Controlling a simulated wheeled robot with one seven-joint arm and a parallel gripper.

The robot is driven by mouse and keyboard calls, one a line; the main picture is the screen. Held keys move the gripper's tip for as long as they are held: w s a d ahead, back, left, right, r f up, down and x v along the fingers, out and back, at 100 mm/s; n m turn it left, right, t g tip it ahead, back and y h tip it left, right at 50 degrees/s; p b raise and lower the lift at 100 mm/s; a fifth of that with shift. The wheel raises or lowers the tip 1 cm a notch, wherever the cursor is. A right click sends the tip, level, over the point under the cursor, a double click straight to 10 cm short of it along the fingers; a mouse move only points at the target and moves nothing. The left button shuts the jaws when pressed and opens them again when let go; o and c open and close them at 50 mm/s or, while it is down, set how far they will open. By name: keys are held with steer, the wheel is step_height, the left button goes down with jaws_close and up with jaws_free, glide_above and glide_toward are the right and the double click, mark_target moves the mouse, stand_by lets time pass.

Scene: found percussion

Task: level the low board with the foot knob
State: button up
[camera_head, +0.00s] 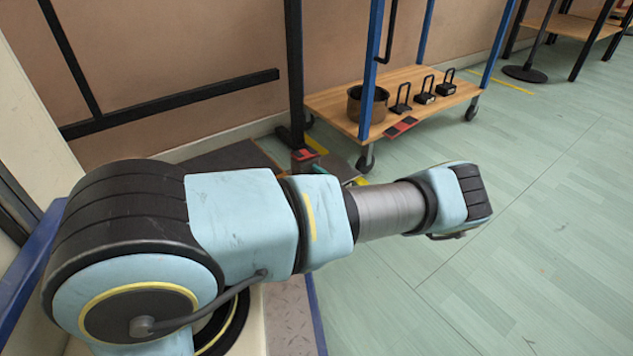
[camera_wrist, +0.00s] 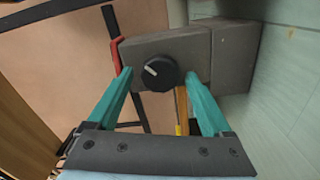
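A black round knob (camera_wrist: 159,73) with a white pointer mark sits on the face of a grey block (camera_wrist: 205,50) in the wrist view. My gripper (camera_wrist: 158,77) is open, its teal fingertips on either side of the knob with a gap at each side. I cannot tell whether the tips reach past the knob's face. In the head view my arm hides the knob and most of my gripper; the grey block (camera_head: 343,166) shows partly behind the arm. A dark brown low board (camera_head: 228,156) lies near the floor left of it, partly covered by my arm.
A wooden trolley shelf (camera_head: 335,104) on castors holds a brown pot (camera_head: 368,103) and several black handled blocks (camera_head: 424,97). A black post (camera_head: 294,70) stands beside the grey block. The green floor (camera_head: 540,220) at right is clear.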

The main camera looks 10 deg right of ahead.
steer(key=p+v, duration=0.3)
steer(key=v, duration=0.7)
steer(key=shift+s+d, duration=0.2)
steer(key=shift+s, duration=0.15)
